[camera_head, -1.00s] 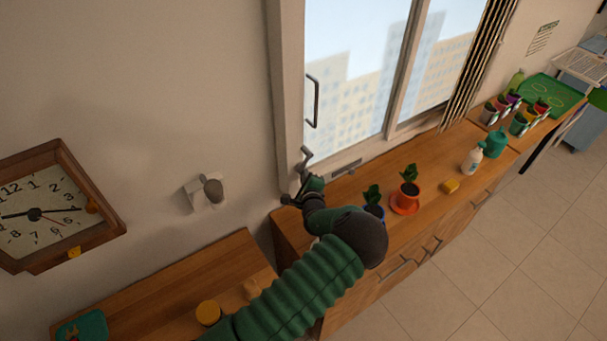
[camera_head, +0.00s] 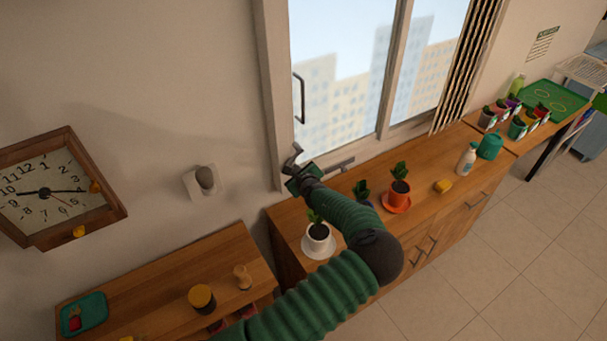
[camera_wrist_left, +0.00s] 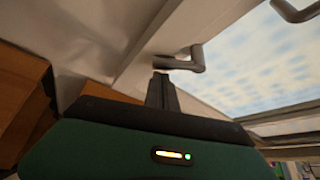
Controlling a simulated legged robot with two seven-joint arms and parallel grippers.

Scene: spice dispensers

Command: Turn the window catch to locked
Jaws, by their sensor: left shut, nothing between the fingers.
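The window catch (camera_head: 294,156) is a small grey bent lever low on the left of the window frame. In the left wrist view the catch (camera_wrist_left: 182,62) appears as a bar lying across the frame, with a short bend at its right end. My left gripper (camera_head: 301,176) is just below the catch in the head view. In the left wrist view its closed fingers (camera_wrist_left: 162,92) point at the catch, with the tips very near its bar. I cannot tell whether they touch. The fingers hold nothing. My right gripper is not in view.
A taller window handle (camera_head: 299,98) is above the catch. A lower shelf (camera_head: 150,300) is at the left, under a wall clock (camera_head: 45,192).

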